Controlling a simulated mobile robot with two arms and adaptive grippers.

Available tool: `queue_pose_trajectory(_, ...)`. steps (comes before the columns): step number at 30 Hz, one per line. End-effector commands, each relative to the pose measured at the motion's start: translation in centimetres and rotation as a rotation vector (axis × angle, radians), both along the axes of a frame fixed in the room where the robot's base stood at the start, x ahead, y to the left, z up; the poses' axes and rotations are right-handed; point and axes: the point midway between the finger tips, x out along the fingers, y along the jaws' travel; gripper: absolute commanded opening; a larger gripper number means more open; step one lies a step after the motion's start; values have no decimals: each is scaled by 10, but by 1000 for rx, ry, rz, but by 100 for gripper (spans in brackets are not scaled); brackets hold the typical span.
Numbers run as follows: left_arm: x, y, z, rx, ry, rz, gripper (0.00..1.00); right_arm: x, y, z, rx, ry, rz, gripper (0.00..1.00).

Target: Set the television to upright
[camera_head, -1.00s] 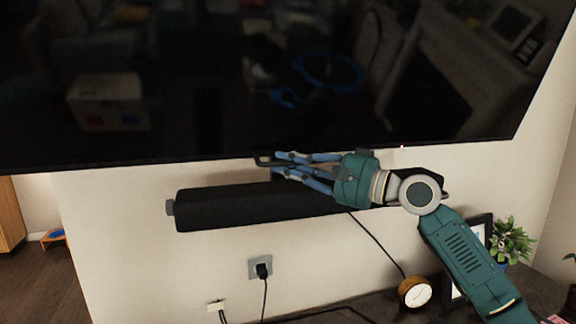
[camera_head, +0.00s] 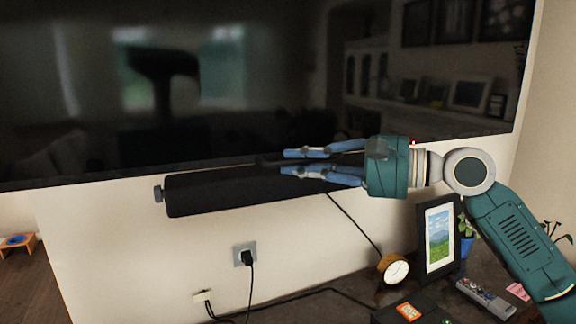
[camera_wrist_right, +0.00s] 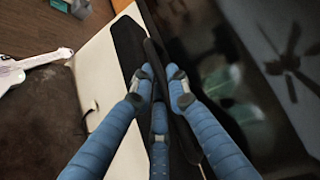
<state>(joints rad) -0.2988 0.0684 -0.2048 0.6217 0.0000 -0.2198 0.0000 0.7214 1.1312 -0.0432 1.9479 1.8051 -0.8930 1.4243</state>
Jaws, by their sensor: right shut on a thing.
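The television (camera_head: 250,100) is a large dark glossy screen on the wall, filling the top of the head view. It also shows at the right of the wrist view (camera_wrist_right: 265,75). My right gripper (camera_head: 285,161) is at its lower edge, shut on a thin dark handle (camera_head: 266,161) there. In the wrist view, blue fingers (camera_wrist_right: 160,78) close around a dark bar along the screen's edge. The fingers partly hide the handle. The screen's reflections show a window, shelves and frames. Its exact tilt is hard to tell. My left gripper is not in view.
A black soundbar (camera_head: 235,190) is on the wall just below the screen, close under my fingers. A wall socket (camera_head: 245,254) is lower. A round clock (camera_head: 394,269), a picture frame (camera_head: 438,238) and a remote (camera_head: 486,297) stand or lie on the dark cabinet below.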

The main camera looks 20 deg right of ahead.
Motion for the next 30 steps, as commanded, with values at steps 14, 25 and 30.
queue_pose_trajectory(14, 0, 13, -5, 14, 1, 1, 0, -9, 3, -2, -4, 6, 6, 31)
queue_pose_trajectory(25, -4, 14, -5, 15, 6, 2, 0, -9, -1, 0, -2, 1, -1, 35)
queue_pose_trajectory(30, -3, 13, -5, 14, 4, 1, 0, -19, -11, 0, -3, 4, -4, 35)
